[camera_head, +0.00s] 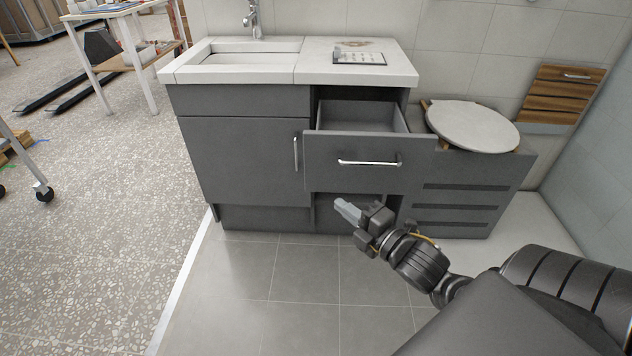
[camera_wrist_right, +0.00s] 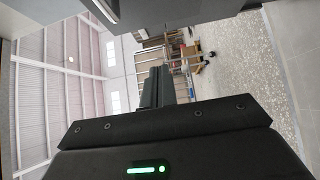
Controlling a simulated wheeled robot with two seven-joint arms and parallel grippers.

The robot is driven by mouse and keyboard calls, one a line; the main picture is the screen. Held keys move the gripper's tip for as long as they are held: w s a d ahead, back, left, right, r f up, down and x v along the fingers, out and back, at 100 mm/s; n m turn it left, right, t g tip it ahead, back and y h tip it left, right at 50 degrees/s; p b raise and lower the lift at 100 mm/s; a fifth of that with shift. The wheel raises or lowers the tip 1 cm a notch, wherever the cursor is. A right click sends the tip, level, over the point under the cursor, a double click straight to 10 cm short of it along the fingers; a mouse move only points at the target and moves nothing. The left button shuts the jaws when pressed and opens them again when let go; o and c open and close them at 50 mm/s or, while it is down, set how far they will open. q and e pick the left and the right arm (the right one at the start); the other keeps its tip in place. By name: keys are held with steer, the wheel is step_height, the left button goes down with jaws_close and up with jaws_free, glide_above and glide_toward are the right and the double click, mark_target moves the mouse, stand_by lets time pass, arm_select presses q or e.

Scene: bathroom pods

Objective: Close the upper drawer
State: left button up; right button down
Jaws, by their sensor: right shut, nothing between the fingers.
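The upper drawer (camera_head: 330,170) is grey with a horizontal metal bar handle (camera_head: 369,162). It stands pulled out of the vanity cabinet (camera_head: 243,160), and its empty inside shows from above. Below it is an open space in the cabinet. My right gripper (camera_head: 345,211) is shut and empty, low in front of the cabinet and below the drawer front in the head view. It looks apart from the handle. In the right wrist view my gripper fingers (camera_wrist_right: 158,85) point away, with no handle between them. My left gripper is not in view.
A stone countertop with a sink basin (camera_head: 240,58) tops the cabinet, with a dark-patterned tray (camera_head: 358,57) on it. A toilet with a closed round lid (camera_head: 472,126) stands right of the drawer. A cabinet door (camera_head: 240,160) is shut at left. The tiled floor in front is clear.

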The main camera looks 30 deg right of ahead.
mark_target(315, 174)
steer(key=w, duration=1.2)
steer(key=shift+w+d+b, duration=0.15)
steer(key=shift+d+b, duration=0.1)
steer(key=shift+b, duration=0.15)
steer(key=shift+w+d, duration=0.2)
steer(key=shift+w, duration=0.05)
steer(key=shift+w+d, duration=0.1)
steer(key=shift+w, duration=0.1)
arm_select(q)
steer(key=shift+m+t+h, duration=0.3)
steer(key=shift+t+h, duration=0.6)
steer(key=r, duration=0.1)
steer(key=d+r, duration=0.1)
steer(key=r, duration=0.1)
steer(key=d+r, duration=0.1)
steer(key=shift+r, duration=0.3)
